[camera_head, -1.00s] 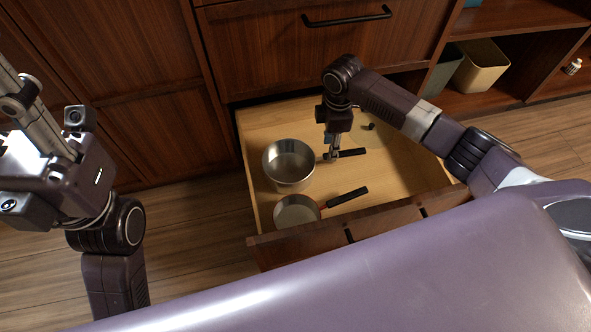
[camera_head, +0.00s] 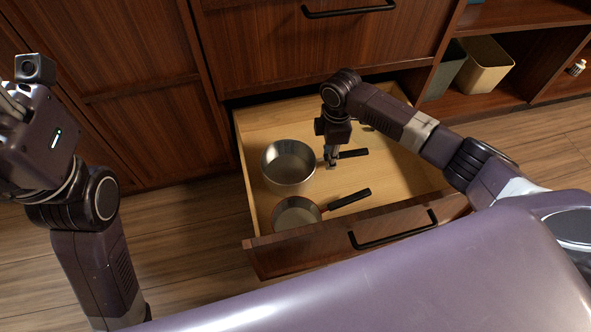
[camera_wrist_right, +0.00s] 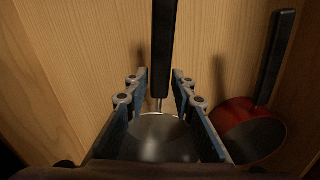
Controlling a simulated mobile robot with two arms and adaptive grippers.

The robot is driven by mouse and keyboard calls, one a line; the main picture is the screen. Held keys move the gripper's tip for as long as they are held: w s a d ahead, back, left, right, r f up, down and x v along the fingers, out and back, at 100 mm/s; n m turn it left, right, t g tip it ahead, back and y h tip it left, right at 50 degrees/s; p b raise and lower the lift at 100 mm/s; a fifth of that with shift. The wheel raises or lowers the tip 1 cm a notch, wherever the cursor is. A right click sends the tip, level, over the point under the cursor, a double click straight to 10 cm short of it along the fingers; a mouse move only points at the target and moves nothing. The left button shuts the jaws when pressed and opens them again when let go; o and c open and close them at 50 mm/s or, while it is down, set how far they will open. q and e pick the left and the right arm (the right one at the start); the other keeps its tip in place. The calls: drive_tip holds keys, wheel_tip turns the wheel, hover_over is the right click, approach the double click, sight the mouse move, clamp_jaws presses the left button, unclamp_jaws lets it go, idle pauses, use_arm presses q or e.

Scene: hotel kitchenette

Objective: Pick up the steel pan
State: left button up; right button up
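The steel pan (camera_head: 288,163) sits upright in the open drawer, its black handle (camera_head: 354,153) pointing right. My right gripper (camera_head: 331,163) is down in the drawer at the inner end of this handle. In the right wrist view, the two fingers (camera_wrist_right: 159,75) are apart, one on each side of the handle, with gaps showing. The pan body (camera_wrist_right: 155,135) shows between and below the fingers. My left gripper (camera_head: 10,105) is at the left edge, partly cut off, away from the drawer; its fingers are unclear.
A smaller red-sided pan (camera_head: 296,213) with a black handle lies nearer the drawer front; it also shows in the right wrist view (camera_wrist_right: 248,133). Two bins (camera_head: 482,66) (camera_head: 446,70) stand on a shelf at the upper right.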

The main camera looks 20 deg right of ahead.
clamp_jaws()
drive_tip(key=shift+w+r, duration=0.1)
drive_tip(key=shift+r, duration=0.2)
